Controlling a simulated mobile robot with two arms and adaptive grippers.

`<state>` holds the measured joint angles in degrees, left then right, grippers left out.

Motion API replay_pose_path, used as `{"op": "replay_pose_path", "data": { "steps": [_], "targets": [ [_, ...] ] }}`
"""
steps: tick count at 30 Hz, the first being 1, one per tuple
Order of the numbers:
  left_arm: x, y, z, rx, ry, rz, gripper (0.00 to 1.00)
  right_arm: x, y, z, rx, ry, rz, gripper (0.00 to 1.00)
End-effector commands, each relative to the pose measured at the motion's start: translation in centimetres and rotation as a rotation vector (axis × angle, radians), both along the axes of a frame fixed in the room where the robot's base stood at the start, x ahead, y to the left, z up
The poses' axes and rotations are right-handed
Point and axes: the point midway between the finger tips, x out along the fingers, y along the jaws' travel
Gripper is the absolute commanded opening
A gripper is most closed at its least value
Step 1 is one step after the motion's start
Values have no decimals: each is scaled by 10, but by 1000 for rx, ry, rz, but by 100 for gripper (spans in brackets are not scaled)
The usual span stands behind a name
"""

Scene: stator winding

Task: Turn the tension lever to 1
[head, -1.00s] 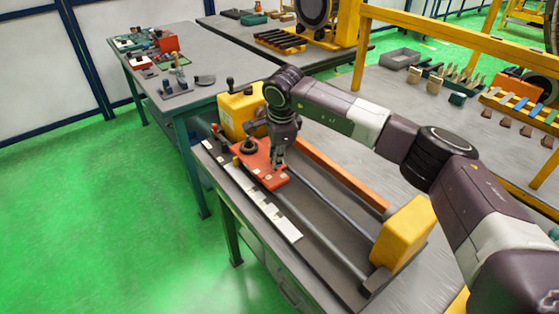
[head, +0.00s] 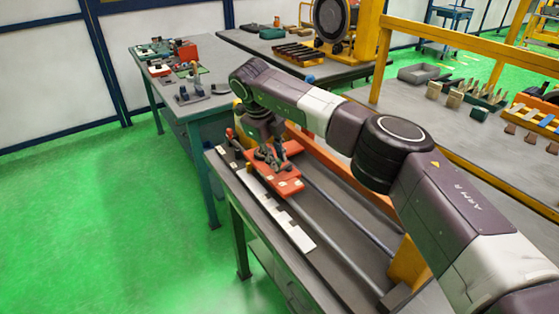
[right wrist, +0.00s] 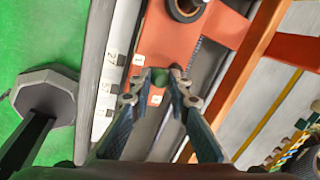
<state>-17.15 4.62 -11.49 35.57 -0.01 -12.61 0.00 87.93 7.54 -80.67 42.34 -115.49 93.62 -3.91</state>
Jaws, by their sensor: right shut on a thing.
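The red-orange plate (head: 288,186) with small white number labels sits on the long rails of the winding bench. It also shows in the right wrist view (right wrist: 165,35). My right gripper (head: 270,160) is low over this plate, tilted. In the right wrist view my right gripper's fingertips (right wrist: 161,88) are closed around a small dark green knob (right wrist: 160,78), which appears to be the tension lever's end. A label reading 1 (right wrist: 138,60) is just left of the knob. Another label (right wrist: 155,100) lies below it. The rest of the lever is hidden by the fingers. My left gripper is not in view.
A white numbered scale strip (head: 285,220) runs along the bench's front edge. A dark round part (right wrist: 186,8) stands on the plate beyond the fingers. A yellow end block (head: 408,262) is partly behind my arm. Green floor is open at left.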

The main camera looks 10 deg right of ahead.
Motion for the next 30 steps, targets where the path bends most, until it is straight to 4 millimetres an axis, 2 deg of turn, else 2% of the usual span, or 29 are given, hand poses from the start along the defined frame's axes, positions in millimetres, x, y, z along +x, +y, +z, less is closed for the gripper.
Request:
{"op": "replay_pose_path", "data": {
  "steps": [12,29,30],
  "targets": [
    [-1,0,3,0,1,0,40,8,3,3,2,-8,-137,0],
    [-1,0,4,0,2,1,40,9,3,4,0,-9,-156,0],
    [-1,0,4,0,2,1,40,9,3,4,0,-9,-156,20]
  ]
}}
